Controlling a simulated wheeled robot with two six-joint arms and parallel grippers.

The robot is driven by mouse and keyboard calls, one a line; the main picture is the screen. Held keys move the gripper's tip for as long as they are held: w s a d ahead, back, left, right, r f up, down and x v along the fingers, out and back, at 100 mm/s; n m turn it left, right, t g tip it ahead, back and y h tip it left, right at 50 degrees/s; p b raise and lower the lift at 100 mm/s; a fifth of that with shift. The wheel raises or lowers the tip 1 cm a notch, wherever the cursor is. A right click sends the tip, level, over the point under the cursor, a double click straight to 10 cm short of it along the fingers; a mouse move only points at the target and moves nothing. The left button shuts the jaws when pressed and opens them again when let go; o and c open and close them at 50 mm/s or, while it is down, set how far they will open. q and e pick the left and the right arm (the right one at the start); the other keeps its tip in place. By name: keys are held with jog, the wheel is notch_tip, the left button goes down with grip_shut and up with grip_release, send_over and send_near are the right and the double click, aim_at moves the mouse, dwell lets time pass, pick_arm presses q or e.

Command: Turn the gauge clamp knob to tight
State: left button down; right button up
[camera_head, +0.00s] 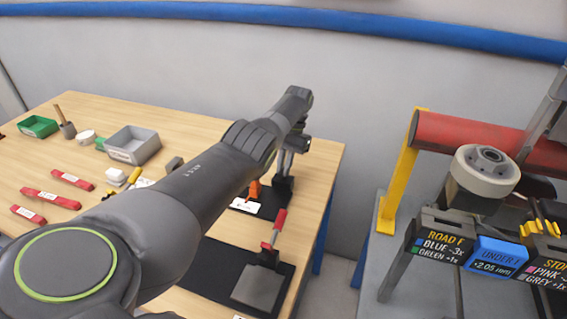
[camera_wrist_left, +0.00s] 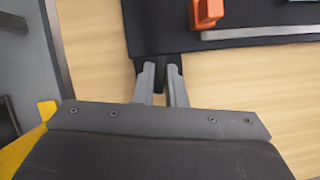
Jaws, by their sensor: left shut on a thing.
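My left gripper (camera_head: 286,165) points down at the right edge of the wooden table. Its two grey fingers also show in the left wrist view (camera_wrist_left: 163,75). They are shut on a small dark piece (camera_wrist_left: 173,72), which looks like the clamp knob, at the edge of a black base (camera_wrist_left: 160,35). In the head view this dark piece (camera_head: 284,185) sits below the fingers. An orange part (camera_wrist_left: 207,10) and a silver bar (camera_wrist_left: 255,34) lie on the black base. The orange part also shows in the head view (camera_head: 254,188). The knob's markings and turn position are hidden. My right gripper is not in view.
A red-handled clamp (camera_head: 275,228) stands on another black mat beside a grey plate (camera_head: 259,287). Red bars (camera_head: 50,197), a grey bin (camera_head: 133,146) and a green bin (camera_head: 38,126) lie left. A grey stand with a red roller (camera_head: 455,135) is across a gap right.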

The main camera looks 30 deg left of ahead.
pick_arm(q)
jog(key=m+y+p, duration=0.1)
jog(key=m+p, duration=0.1)
jog(key=p, duration=0.1)
jog(key=m+y+p, duration=0.1)
jog(key=m+p, duration=0.1)
jog(key=m, duration=0.1)
jog(key=m+t+y+p, duration=0.1)
jog(key=m+p, duration=0.2)
jog(key=shift+d+r+p, duration=0.2)
jog(key=shift+r+p, duration=0.15)
jog(key=shift+f+m+t+y+p, duration=0.2)
jog(key=shift+m+t+y+p, duration=0.25)
jog(key=shift+m+p, duration=1.1)
jog(key=c, duration=1.5)
grip_release()
jog(key=shift+f, duration=0.1)
jog(key=v, duration=0.5)
jog(key=shift+p, duration=0.3)
jog(key=b+v, duration=0.2)
jog(key=v, duration=1)
jog(key=shift+d+r, duration=0.1)
jog(key=shift+r, duration=0.1)
